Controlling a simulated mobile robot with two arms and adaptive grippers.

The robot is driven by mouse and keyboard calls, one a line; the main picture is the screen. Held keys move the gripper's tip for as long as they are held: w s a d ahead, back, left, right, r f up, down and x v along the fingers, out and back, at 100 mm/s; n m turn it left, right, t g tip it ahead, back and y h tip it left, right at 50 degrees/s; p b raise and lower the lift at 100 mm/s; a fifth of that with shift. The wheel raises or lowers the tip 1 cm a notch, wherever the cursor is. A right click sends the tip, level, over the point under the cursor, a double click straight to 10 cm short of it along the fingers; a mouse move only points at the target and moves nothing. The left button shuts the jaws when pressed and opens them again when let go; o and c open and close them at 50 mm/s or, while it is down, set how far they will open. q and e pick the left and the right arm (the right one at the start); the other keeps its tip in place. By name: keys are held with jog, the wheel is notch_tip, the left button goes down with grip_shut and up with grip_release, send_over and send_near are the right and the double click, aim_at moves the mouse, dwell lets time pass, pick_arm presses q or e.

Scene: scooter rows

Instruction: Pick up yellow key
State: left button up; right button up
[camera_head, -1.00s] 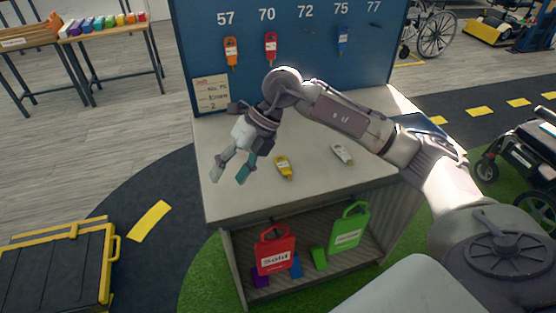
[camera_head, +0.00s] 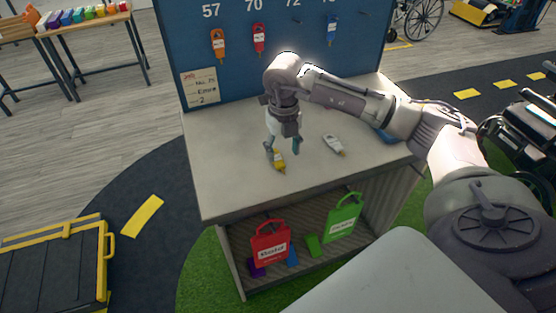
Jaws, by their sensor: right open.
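The yellow key (camera_head: 279,163) lies on the light counter top (camera_head: 222,180), left of a white key (camera_head: 334,145). My right gripper (camera_head: 282,151) points down above the yellow key, its fingers apart. One finger is at the key's left side and the other at its right. I cannot tell whether the fingers touch the key or the counter. My left gripper is not in view.
A blue board with an orange key (camera_head: 218,44), a red key (camera_head: 258,39) and a blue key (camera_head: 331,30) stands behind the counter. A red tag (camera_head: 270,243) and a green tag (camera_head: 343,218) are on the shelf below. The counter's left part is clear.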

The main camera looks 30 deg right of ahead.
aim_at(280, 163)
jog(key=f+p, duration=0.1)
jog(key=f, duration=0.1)
jog(key=w+f, duration=0.1)
jog(key=f, duration=0.1)
jog(key=shift+w+a+f+p, duration=0.1)
jog(key=shift+f+p, duration=0.15)
jog(key=shift+p, duration=0.1)
jog(key=shift+f, duration=0.3)
jog(key=c, duration=0.8)
